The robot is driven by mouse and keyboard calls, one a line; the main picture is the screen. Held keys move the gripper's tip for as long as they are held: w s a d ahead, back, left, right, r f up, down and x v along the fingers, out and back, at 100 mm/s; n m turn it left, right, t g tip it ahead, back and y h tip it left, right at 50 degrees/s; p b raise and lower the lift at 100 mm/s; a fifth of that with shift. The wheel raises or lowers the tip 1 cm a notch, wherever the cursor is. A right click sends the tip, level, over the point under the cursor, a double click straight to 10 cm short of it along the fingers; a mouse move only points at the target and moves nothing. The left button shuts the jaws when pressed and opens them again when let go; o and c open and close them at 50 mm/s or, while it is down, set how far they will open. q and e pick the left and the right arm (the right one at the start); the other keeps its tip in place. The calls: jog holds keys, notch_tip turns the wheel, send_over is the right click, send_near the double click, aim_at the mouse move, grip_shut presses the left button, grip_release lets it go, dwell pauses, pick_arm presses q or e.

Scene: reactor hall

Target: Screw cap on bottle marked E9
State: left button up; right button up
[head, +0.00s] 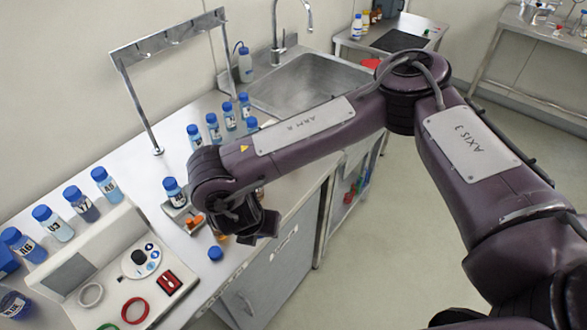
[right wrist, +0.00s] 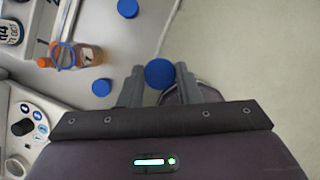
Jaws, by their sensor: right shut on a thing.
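My right gripper (right wrist: 159,82) is shut on a blue cap (right wrist: 159,73), which sits between its two fingers. Whether anything is under the cap is hidden. In the head view my right gripper (head: 262,224) is low near the bench's front edge. A bottle with orange contents (right wrist: 88,57) is left of the fingers in the wrist view, apart from them. A loose blue cap (head: 215,253) lies on the bench; it also shows in the wrist view (right wrist: 101,87). I cannot read an E9 mark on any bottle. My left gripper is not in view.
Several blue-capped bottles stand along the left (head: 83,204) and near the sink (head: 213,127). A labelled bottle (head: 174,191) stands beside the arm. A control panel (head: 139,263) is at front left. The steel sink (head: 305,84) is behind.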

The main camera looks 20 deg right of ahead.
jog(key=s+d+m+g+y+b, duration=0.1)
jog(key=s+d+m+g+b, duration=0.1)
jog(key=m, duration=1.2)
jog(key=s+d+r+m+g+y+b, duration=0.1)
jog(key=s+d+m+g+b, duration=0.2)
jog(key=m, duration=1.2)
jog(key=d+g+b, duration=0.1)
jog(key=d+g, duration=0.2)
jog(key=d, duration=0.3)
jog(key=shift+s+d+m+g, duration=0.2)
jog(key=shift+m+g, duration=0.1)
jog(key=shift+d, duration=0.15)
